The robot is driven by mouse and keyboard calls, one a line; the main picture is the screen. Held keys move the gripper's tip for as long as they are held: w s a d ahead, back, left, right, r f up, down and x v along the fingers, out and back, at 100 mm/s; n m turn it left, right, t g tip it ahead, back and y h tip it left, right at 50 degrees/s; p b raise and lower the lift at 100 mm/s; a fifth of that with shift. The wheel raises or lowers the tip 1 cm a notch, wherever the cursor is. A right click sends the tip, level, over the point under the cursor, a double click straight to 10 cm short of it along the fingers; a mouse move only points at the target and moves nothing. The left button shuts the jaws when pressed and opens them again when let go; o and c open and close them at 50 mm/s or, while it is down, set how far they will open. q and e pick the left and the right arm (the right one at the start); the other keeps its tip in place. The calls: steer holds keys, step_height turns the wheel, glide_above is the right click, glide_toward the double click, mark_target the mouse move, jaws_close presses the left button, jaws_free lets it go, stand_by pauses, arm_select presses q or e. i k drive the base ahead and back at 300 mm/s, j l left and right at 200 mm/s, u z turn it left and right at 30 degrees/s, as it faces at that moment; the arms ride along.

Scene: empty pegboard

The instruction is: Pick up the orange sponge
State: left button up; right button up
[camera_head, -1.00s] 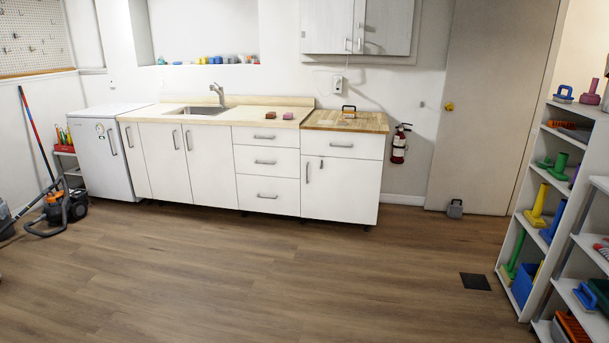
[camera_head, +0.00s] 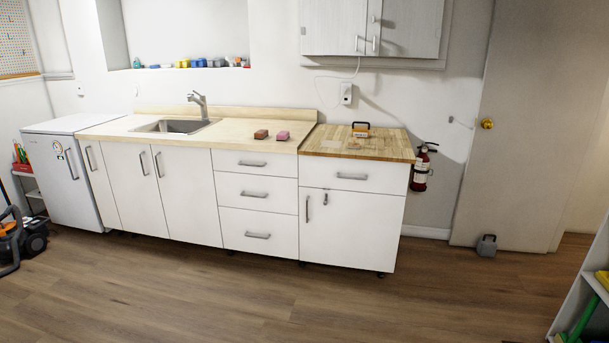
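Two small blocks lie on the pale counter (camera_head: 225,137), right of the sink. One is brown-orange (camera_head: 261,134) and the other is pink (camera_head: 283,136); they sit side by side with a small gap. The brown-orange one may be the orange sponge, but it is too small to be sure. An orange object with a dark handle (camera_head: 360,131) stands on the wooden butcher-block top (camera_head: 390,146) further right; I cannot tell what it is. Neither of my grippers is in view.
The white cabinets (camera_head: 258,215) stand ahead, with clear wood floor (camera_head: 250,305) before them. A sink with a faucet (camera_head: 175,126) is left of the blocks. A fire extinguisher (camera_head: 421,168) hangs on the wall, and a grey weight (camera_head: 486,245) stands by the door. A shelf (camera_head: 590,300) edges in at right.

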mark_target(261, 134)
steer(key=i+l, duration=0.1)
steer(key=i, duration=3.6)
steer(key=j+u, duration=0.05)
steer(key=j, duration=0.05)
